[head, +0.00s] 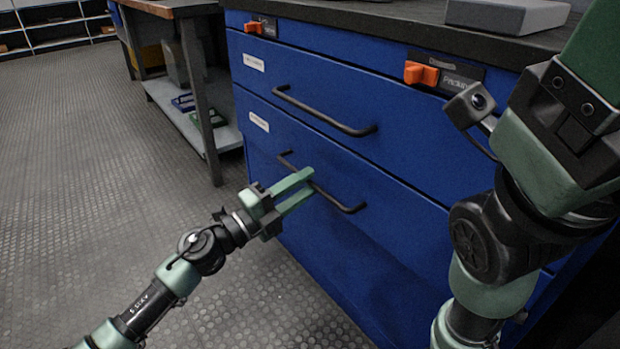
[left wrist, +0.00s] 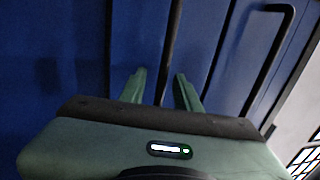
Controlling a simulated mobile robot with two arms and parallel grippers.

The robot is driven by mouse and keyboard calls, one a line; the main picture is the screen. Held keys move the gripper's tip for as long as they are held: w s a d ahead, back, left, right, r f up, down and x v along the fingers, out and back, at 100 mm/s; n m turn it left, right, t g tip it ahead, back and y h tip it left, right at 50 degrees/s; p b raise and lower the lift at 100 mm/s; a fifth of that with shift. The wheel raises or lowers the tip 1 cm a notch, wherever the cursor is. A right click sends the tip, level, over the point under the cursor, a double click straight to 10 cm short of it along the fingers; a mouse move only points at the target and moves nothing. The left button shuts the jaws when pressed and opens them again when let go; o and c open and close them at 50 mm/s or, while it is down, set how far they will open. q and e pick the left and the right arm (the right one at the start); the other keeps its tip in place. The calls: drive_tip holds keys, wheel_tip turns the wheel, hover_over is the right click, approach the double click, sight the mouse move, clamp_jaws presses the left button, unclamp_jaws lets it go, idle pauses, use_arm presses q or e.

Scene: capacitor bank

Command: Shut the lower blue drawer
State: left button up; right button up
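The lower blue drawer (head: 310,165) is in the cabinet in the middle of the head view, below another blue drawer. It has a white label and a long black bar handle (head: 347,203). I cannot tell for sure how far its front stands out. My left gripper (head: 305,184) is at the middle of this handle, with its green fingers apart. In the left wrist view the dark handle bar (left wrist: 170,55) runs between the two open fingers (left wrist: 160,85), with a gap visible on each side. My right arm fills the right side of the head view; its fingertips do not show.
The upper blue drawer (head: 300,75) has its own black handle (head: 325,112). Orange switches (head: 421,73) sit under the dark worktop (head: 390,22), which carries a grey box (head: 507,14). A workbench (head: 195,90) stands at the left. The floor (head: 90,150) there is clear.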

use_arm(q)
drive_tip(key=shift+p+v, duration=0.85)
drive_tip(key=shift+v, duration=2.05)
